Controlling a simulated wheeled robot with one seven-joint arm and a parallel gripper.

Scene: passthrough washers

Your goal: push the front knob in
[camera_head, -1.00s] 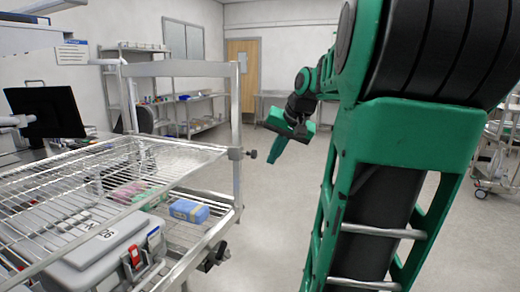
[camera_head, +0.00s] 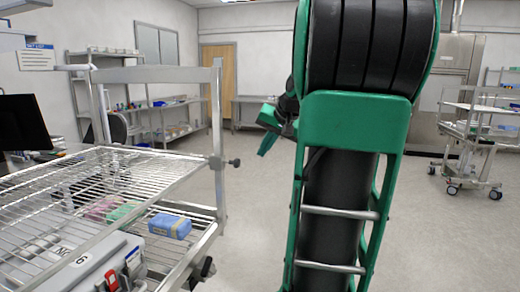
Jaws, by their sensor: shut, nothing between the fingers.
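A dark knob (camera_head: 235,162) sticks out to the right from the near upright of the metal rack (camera_head: 217,110), at the height of the upper wire shelf. A second dark knob (camera_head: 205,268) sits lower on the rack's right side, by the lower shelf; I cannot tell which one is called the front knob. My gripper (camera_head: 263,151) is shut and empty. My own arm hides part of the wrist.
A monitor (camera_head: 22,122) stands at left. A wheeled cart (camera_head: 472,150) stands far right. The floor (camera_head: 245,225) between rack and arm is clear.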

